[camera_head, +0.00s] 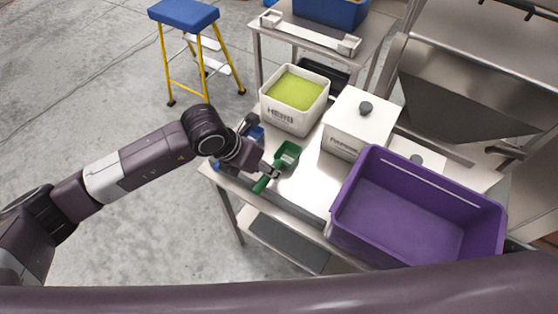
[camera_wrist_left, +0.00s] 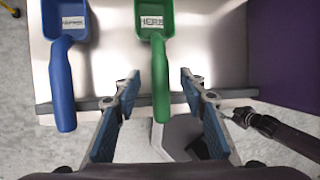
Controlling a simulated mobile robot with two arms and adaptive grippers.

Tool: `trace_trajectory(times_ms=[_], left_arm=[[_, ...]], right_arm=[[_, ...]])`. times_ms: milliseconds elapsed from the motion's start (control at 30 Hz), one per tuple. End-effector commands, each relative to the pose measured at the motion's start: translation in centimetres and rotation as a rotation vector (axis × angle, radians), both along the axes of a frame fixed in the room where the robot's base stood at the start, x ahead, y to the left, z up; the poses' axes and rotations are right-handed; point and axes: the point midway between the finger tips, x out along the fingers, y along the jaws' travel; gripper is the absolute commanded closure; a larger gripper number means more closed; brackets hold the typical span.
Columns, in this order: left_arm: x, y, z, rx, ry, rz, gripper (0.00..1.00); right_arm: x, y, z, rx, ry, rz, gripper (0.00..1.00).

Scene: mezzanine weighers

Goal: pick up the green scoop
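The green scoop (camera_head: 288,152) lies on the metal table, its handle toward the table's near edge. In the left wrist view the green scoop (camera_wrist_left: 156,18) has a white label in its bowl, and its handle runs down between my fingers. My left gripper (camera_head: 272,172) is at the handle. In the left wrist view the left gripper (camera_wrist_left: 159,84) is open, with a blue-padded finger on each side of the handle and gaps showing.
A blue scoop (camera_wrist_left: 64,60) lies left of the green one. A white tub of green powder (camera_head: 294,123) stands behind, a white lidded box (camera_head: 350,145) to the right. A large purple bin (camera_head: 343,238) fills the table's right part. A blue-topped step stool (camera_head: 184,14) stands on the floor.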

Motion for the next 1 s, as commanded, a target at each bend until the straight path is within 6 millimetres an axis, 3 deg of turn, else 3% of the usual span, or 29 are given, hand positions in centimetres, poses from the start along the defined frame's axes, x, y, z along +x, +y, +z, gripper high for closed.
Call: trace_trajectory(times_ms=[200, 400, 767, 1000], left_arm=[[0.5, -0.7, -1.5, -0.002, -0.002, 0.001, 0.61], [0.5, -0.7, -1.6, -0.002, -0.002, 0.001, 0.61], [0.5, -0.7, -1.5, -0.003, -0.002, 0.001, 1.00], [0.5, -0.7, -1.5, -0.003, -0.003, 0.000, 1.00]], right_arm=[[0.0, 0.0, 0.5, 0.000, 0.000, 0.000, 0.57], [0.0, 0.0, 0.5, 0.000, 0.000, 0.000, 0.57], [0.0, 0.0, 0.5, 0.000, 0.000, 0.000, 0.57], [0.0, 0.0, 0.5, 0.000, 0.000, 0.000, 0.57]])
